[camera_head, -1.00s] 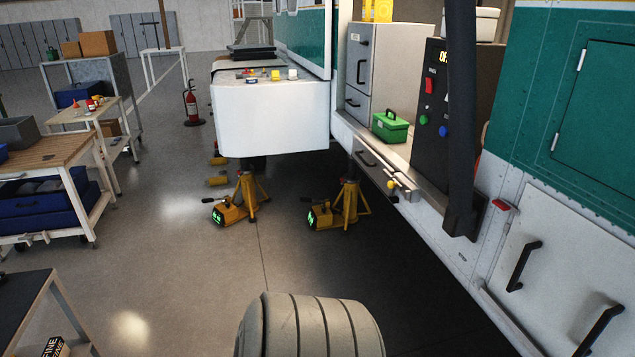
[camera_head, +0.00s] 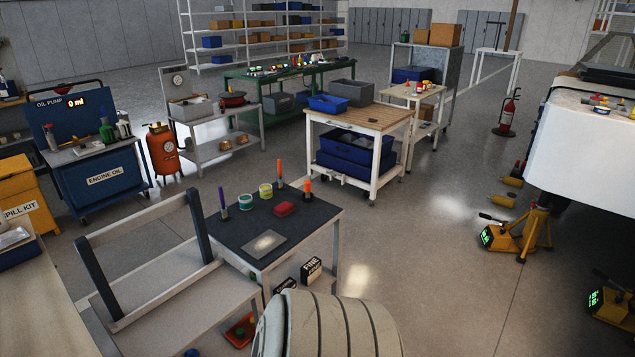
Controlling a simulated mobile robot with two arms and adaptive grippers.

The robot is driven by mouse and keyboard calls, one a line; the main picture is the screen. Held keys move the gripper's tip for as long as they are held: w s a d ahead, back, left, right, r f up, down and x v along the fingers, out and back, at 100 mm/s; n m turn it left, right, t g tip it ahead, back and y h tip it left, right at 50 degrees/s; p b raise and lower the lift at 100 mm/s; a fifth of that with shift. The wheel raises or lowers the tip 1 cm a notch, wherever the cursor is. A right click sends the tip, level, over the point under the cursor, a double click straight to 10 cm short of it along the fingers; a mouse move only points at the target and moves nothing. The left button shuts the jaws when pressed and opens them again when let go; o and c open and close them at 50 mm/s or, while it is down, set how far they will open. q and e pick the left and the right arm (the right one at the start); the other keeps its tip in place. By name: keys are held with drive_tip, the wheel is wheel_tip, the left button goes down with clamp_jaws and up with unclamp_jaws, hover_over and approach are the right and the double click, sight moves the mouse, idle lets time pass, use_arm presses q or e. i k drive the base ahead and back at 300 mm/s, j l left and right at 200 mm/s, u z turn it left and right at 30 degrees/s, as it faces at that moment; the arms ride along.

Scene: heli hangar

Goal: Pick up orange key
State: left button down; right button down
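I cannot make out an orange key in the head view. Two small upright items with orange tops stand on a dark-topped table (camera_head: 325,215): a tall thin one (camera_head: 280,172) and a shorter one (camera_head: 308,187). I cannot tell exactly what they are. A small dark item (camera_head: 356,156) lies on the wooden-topped cart (camera_head: 385,118), too small to identify. Neither of my grippers is in view.
The dark-topped table also holds a red item (camera_head: 284,209), small tubs and a grey plate (camera_head: 264,243). An empty frame rack (camera_head: 150,300) stands left of it. Yellow jacks (camera_head: 520,240) stand at right. Floor between cart and jacks (camera_head: 430,240) is clear.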

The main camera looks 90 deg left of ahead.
sight(308, 184)
drive_tip(key=u, duration=2.85)
drive_tip(key=i+l, duration=0.6)
